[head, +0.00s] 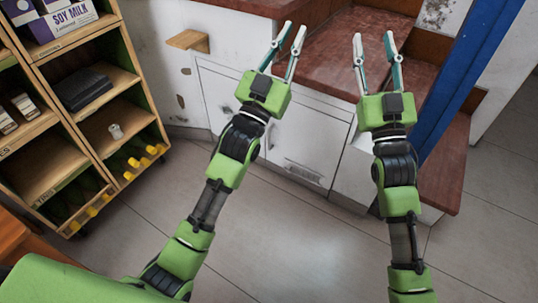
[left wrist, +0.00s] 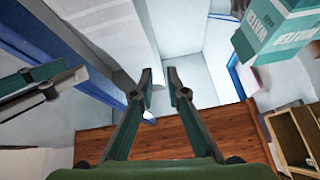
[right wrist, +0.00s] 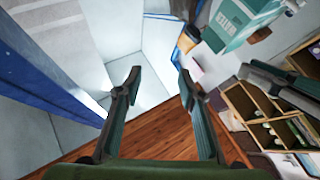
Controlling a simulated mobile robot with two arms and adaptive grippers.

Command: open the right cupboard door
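The cupboard has white doors below a red-brown top and stands in the middle of the head view. The left door (head: 215,95) is partly hidden by my left arm. My left gripper (head: 294,27) is raised above the cupboard, its fingers partly open with nothing between them. My right gripper (head: 373,37) is farther right, in front of the red-brown steps, open wider and empty. Neither gripper touches a door. The wrist views do not clearly show the doors.
A wooden shelf rack (head: 75,95) with cartons and yellow-capped bottles stands at the left. A small wooden ledge (head: 188,41) juts from the white wall. A blue post (head: 455,70) rises at the right. The tiled floor (head: 290,245) before the cupboard is clear.

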